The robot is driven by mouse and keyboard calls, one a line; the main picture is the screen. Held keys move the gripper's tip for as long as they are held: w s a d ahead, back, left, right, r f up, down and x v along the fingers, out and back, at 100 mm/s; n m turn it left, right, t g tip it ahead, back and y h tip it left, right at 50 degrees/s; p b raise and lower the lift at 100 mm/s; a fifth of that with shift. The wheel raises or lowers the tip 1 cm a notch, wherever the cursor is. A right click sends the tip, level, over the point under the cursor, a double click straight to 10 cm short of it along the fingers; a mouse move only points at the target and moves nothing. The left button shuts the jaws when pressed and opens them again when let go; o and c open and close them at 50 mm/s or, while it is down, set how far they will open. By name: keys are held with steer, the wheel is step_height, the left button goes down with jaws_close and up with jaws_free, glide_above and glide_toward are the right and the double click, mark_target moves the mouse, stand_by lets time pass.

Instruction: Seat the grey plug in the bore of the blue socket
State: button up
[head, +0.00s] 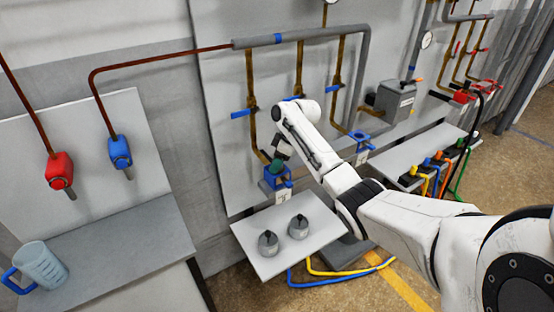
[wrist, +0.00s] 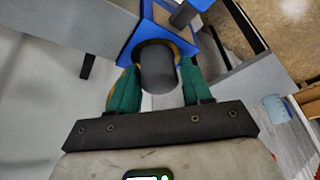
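The blue socket (head: 285,183) stands at the panel's foot, behind a small shelf. It also shows at the top of the wrist view (wrist: 150,32), with a tan ring around its bore. My gripper (head: 277,166) is at this socket. In the wrist view its green fingers (wrist: 158,92) are on both sides of the grey plug (wrist: 158,72), seemingly closed on it. The plug's far end overlaps the ringed bore. How deep it sits, or whether it is only in front, I cannot tell. In the head view my gripper hides the plug.
Two grey knobbed pieces (head: 268,243) (head: 299,227) stand on the small shelf (head: 318,252) below the socket. Another blue fitting (head: 360,141) is to the right. Pipes with blue handles (head: 242,114) run above. A jug (head: 40,264) stands on the left bench.

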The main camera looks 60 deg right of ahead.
steer(key=o, duration=0.3)
steer(key=shift+r, duration=0.25)
steer(key=b+v, duration=0.1)
steer(key=v, duration=0.9)
steer(key=shift+s+r, duration=0.15)
steer(key=shift+r, duration=0.2)
